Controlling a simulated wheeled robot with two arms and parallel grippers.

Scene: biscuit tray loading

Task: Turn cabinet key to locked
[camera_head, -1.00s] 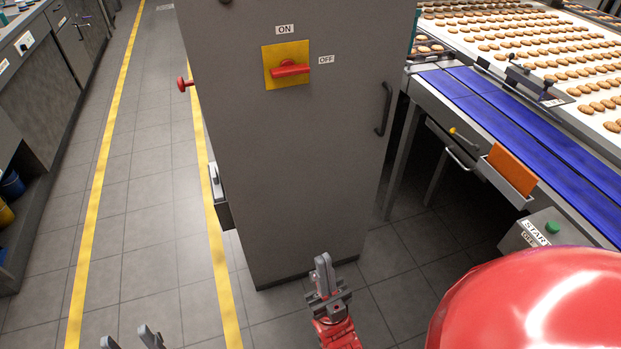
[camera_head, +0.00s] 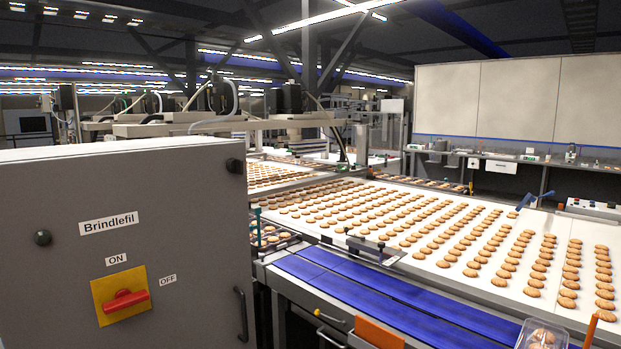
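The grey cabinet (camera_head: 60,270) stands at the left in the head view, its front facing me. It bears a "Brindlefil" label (camera_head: 109,223) and a red rotary handle (camera_head: 126,301) on a yellow plate. The red handle lies roughly level, with an "ON" label (camera_head: 116,259) above the plate and an "OFF" label (camera_head: 167,280) to its right. A dark round knob (camera_head: 42,237) is at the upper left of the front, and a dark pull handle (camera_head: 242,316) is at its right edge. I cannot make out a key. Neither of my grippers is in view.
A conveyor with rows of biscuits (camera_head: 400,222) fills the middle and right. A blue belt strip (camera_head: 390,295) runs along its near edge. A clear container (camera_head: 541,335) is at the bottom right. A pale wall cabinet (camera_head: 515,100) hangs behind.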

